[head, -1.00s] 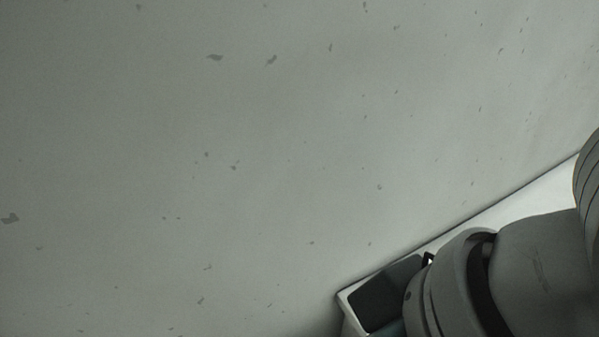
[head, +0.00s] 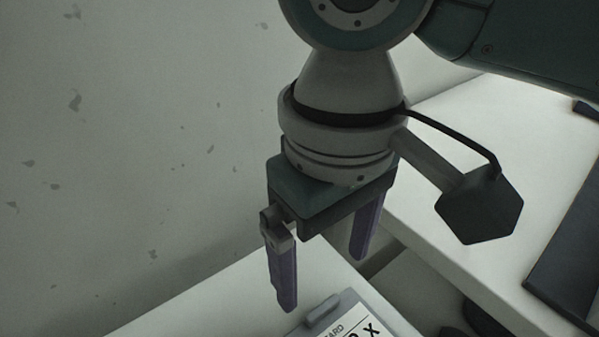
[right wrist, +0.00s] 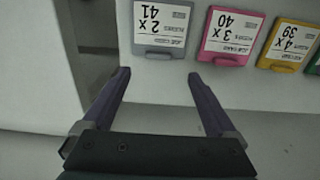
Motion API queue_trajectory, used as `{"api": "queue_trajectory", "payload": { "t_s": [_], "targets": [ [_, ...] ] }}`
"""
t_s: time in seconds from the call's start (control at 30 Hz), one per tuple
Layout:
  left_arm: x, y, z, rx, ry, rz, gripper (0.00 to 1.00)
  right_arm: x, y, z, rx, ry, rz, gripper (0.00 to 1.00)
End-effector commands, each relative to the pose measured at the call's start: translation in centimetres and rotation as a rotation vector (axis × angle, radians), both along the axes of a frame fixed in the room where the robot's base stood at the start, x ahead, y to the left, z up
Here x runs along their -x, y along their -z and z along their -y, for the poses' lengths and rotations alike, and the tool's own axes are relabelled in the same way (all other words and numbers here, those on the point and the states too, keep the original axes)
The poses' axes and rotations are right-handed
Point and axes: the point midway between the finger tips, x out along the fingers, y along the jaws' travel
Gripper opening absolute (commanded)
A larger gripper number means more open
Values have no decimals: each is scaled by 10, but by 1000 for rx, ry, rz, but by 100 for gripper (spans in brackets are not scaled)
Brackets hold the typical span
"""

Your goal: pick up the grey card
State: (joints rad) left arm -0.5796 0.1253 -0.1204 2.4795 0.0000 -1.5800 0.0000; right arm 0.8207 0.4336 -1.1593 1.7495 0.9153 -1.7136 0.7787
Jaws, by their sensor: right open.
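The grey card (right wrist: 162,24) lies on a white table top at the upper middle of the right wrist view, with a white label reading "2 x 41". In the head view a part of the grey card (head: 322,312) shows at the bottom edge, the rest cut off. My right gripper (head: 323,278) is open and empty, its two purple fingers pointing down above the table near the card. In the right wrist view the fingertips (right wrist: 158,76) are spread, with the card ahead of them and apart from them. My left gripper is not in view.
A pink card (right wrist: 231,38), a yellow card (right wrist: 287,45) and part of a green card (right wrist: 315,65) lie in a row to the right of the grey one. Another white table (head: 450,130) with a dark panel (head: 570,260) stands at the right. A speckled wall stands behind.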

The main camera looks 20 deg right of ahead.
Motion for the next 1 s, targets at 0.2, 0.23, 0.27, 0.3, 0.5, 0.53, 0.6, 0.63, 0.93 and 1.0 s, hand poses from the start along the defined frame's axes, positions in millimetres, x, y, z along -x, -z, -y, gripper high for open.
{"api": "queue_trajectory", "payload": {
  "t_s": [0.2, 0.23, 0.27, 0.3, 0.5, 0.53, 0.6, 0.63, 0.93, 1.0],
  "targets": [
    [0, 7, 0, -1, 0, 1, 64, 0, 28, 0, -1, 0, -1, 92],
    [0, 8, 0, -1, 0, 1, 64, 0, 30, 0, -1, -1, 0, 92],
    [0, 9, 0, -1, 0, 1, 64, 0, 33, 0, -1, -1, 0, 92],
    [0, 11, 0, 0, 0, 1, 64, -1, 38, 0, -1, -1, 0, 92],
    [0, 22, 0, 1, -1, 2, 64, -5, 70, 2, -1, -2, 0, 92],
    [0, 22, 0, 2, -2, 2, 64, -5, 74, 2, -1, -2, 0, 92],
    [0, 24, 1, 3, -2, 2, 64, -5, 79, 2, 0, -3, 0, 92],
    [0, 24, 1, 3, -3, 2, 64, -5, 81, 2, -1, -4, 1, 92],
    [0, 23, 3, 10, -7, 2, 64, -5, 81, 2, -2, -4, 2, 86],
    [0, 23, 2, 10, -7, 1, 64, -5, 81, 2, -2, -4, 2, 78]
  ]
}}
